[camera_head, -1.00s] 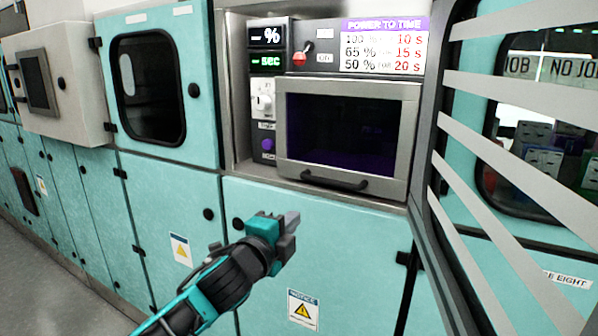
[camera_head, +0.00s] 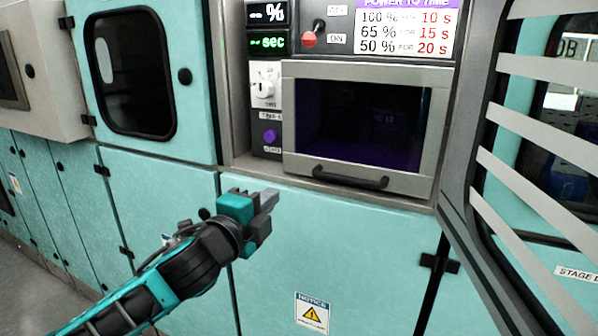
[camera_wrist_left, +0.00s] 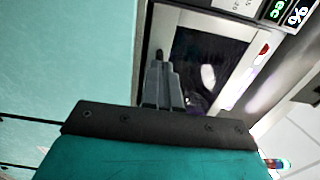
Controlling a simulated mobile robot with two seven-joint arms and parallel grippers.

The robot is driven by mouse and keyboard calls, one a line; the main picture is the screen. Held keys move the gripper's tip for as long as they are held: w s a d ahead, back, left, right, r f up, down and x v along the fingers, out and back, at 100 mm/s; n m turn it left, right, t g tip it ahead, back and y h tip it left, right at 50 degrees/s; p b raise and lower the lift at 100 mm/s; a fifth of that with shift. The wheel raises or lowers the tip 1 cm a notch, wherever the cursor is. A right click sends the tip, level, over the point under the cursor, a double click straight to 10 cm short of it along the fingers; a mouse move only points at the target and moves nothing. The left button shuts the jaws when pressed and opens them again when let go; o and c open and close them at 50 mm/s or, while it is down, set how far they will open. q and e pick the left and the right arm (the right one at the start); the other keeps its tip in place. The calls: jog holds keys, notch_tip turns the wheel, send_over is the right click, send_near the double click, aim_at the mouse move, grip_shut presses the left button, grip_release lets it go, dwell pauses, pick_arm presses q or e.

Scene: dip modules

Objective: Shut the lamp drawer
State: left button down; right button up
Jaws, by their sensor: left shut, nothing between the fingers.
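The lamp drawer (camera_head: 437,130) is a metal-framed front with a dark, purple-tinted window and a black bar handle (camera_head: 350,177) along its lower edge. It sits in a recess of the teal machine; I cannot tell whether it stands slightly out. It also shows tilted in the left wrist view (camera_wrist_left: 232,85). My left gripper (camera_head: 272,198) is shut and empty, below and left of the handle, apart from it in the head view. Its fingers also show in the left wrist view (camera_wrist_left: 162,85), pointing toward the drawer. My right gripper is not in view.
Left of the drawer is a control panel with a white dial (camera_head: 265,88) and purple knob (camera_head: 270,136). A red toggle switch (camera_head: 310,40) sits above. An open slatted door (camera_head: 540,130) stands at the right. A teal cabinet door (camera_head: 330,240) lies below.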

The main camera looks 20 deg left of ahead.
aim_at(305, 167)
pick_arm(q)
jog(key=w, duration=0.8)
jog(key=w+p, duration=0.1)
jog(key=w, duration=0.3)
jog(key=shift+w+d, duration=0.25)
jog(key=shift+w, duration=0.15)
